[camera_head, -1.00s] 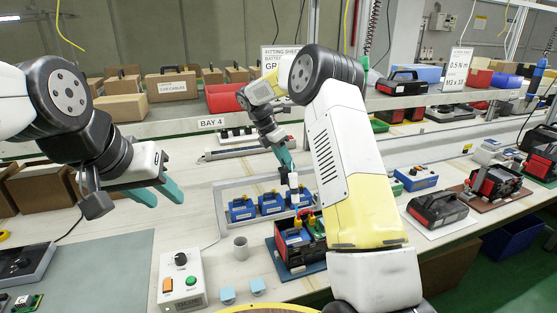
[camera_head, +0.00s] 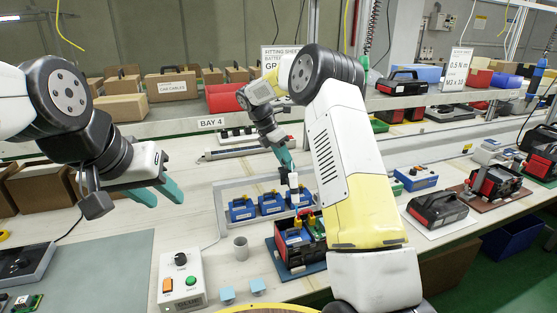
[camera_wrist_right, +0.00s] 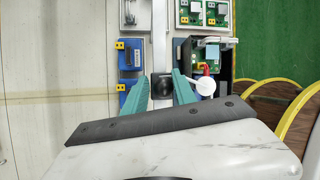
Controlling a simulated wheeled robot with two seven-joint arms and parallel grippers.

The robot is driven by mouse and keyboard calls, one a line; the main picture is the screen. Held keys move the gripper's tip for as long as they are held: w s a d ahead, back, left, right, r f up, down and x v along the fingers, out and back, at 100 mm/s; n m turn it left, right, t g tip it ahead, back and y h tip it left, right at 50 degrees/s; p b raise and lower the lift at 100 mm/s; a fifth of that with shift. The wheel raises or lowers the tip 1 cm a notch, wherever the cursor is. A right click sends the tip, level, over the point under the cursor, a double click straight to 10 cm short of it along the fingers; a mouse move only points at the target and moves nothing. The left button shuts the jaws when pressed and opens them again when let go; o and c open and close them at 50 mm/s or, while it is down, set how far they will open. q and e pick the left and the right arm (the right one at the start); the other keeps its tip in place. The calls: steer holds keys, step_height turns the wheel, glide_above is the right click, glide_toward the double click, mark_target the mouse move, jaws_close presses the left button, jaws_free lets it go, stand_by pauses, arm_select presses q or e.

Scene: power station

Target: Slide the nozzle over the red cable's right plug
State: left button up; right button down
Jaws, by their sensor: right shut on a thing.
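My right gripper (camera_wrist_right: 160,88) is shut on a small dark block with a round face, likely the nozzle (camera_wrist_right: 162,86). In the head view my right gripper (camera_head: 289,166) is above the row of blue units. A red cable (camera_wrist_right: 206,69) shows in the wrist view inside an open dark case (camera_wrist_right: 222,62), right of the gripper and apart from the held piece. The cable's right plug cannot be made out. My left gripper (camera_head: 158,191) is open and empty at the left, above the bench.
Blue units (camera_head: 271,203) stand in a tray behind the red and black case (camera_head: 300,246). The bench between tray and left gripper is largely clear.

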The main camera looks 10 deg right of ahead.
steer(key=shift+s+d, duration=0.1)
steer(key=shift+s, duration=0.1)
steer(key=d, duration=0.2)
steer(key=w+d, duration=0.1)
steer(key=d, duration=0.1)
steer(key=shift+d, duration=0.4)
steer(key=c, duration=1.2)
jaws_free()
steer(key=shift+s, duration=0.15)
steer(key=shift+o, duration=0.2)
steer(key=shift+r, duration=0.1)
